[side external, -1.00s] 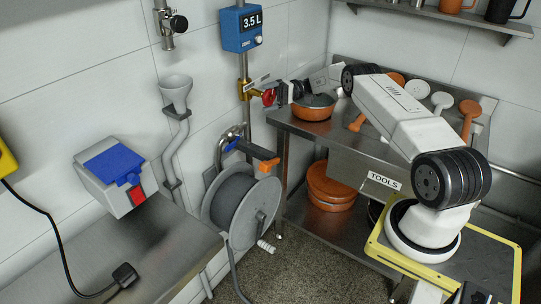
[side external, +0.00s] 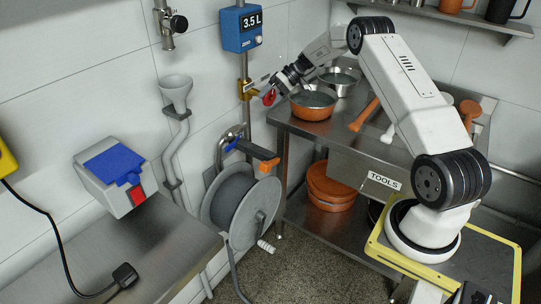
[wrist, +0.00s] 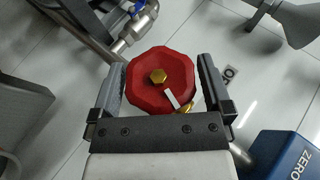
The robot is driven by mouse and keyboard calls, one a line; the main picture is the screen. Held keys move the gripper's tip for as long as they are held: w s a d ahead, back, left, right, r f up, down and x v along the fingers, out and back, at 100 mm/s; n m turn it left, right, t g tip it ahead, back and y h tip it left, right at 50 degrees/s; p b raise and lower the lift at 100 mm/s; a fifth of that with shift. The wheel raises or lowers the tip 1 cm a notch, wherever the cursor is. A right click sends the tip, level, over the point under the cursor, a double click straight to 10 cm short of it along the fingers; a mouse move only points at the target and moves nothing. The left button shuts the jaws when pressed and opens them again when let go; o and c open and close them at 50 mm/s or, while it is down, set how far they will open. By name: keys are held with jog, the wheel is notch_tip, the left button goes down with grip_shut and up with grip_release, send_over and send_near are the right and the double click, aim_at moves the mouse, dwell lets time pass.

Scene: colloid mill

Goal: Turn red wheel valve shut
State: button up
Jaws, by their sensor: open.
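The red wheel valve (wrist: 160,80) shows in the wrist view as a red many-sided wheel with a brass nut at its centre and a white mark toward its lower right. In the side view the red wheel (side external: 269,98) sits at the brass valve body (side external: 247,90) on the vertical pipe. My gripper (wrist: 162,75) is open, with one finger on each side of the wheel. Its fingertips (side external: 273,88) are at the wheel in the side view. I cannot tell whether the fingers touch the rim.
An orange pan (side external: 312,106) and a steel pot (side external: 338,84) stand on the steel table just right of the wheel. A hose reel (side external: 240,205) is below.

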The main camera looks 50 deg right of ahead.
jog(key=n+h, duration=0.1)
jog(key=h, duration=0.5)
jog(key=shift+g, duration=0.3)
jog(key=n+h, duration=0.1)
jog(key=h, duration=0.1)
jog(key=shift+h, duration=0.4)
jog(key=shift+r, duration=0.2)
jog(key=v, duration=0.8)
jog(key=s+a+f, duration=0.2)
jog(key=s+a, duration=0.6)
jog(key=a, duration=0.3)
jog(key=s+a+f+g, duration=0.1)
jog(key=s+a+f, duration=0.2)
jog(key=s+a, duration=0.6)
jog(key=shift+a+f+g, duration=0.15)
jog(key=shift+a+g, duration=0.15)
jog(key=shift+a, duration=1.3)
